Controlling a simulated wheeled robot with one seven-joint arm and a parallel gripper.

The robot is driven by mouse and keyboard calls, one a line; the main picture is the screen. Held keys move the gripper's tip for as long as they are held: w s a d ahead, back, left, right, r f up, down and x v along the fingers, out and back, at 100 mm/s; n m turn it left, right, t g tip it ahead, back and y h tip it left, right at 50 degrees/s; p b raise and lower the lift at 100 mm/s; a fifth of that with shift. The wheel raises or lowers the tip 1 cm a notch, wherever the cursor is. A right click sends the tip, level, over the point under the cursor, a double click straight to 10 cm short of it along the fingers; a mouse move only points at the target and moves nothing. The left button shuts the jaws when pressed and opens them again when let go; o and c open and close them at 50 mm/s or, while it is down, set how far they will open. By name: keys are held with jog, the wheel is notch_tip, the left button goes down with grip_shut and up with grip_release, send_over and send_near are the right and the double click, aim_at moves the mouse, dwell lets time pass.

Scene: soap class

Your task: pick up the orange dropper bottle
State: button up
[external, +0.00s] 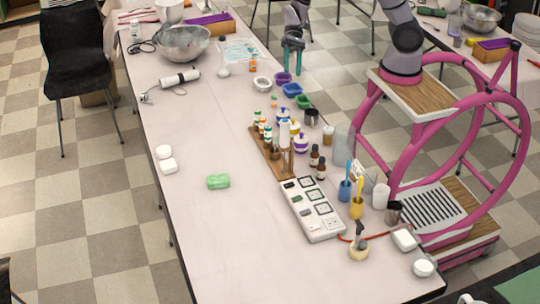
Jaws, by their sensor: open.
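A small orange bottle (252,65) stands on the long white table, near the steel bowl. A smaller orange-topped bottle (274,102) stands nearer the middle of the table. Two dark amber bottles with black caps, one upper (314,156) and one lower (321,169), stand by the power strip. I cannot tell for certain which of these is the dropper bottle. My gripper (292,72) has teal fingers pointing down, spread apart with nothing seen between them. In the picture it is right of the small orange bottle, near the table's right edge.

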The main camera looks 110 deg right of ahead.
jog(key=w+d+f+m+t, duration=0.3)
jog(key=d+f+m, duration=0.35)
jog(key=f, duration=0.55)
jog(key=m+t+h, duration=0.3)
jog(key=m, duration=0.2)
send_near(261, 124)
jog(key=f, duration=0.1)
jog(key=x, duration=1.1)
jog(key=shift+w+r, duration=0.25)
jog(key=shift+w, duration=0.05)
grip_shut()
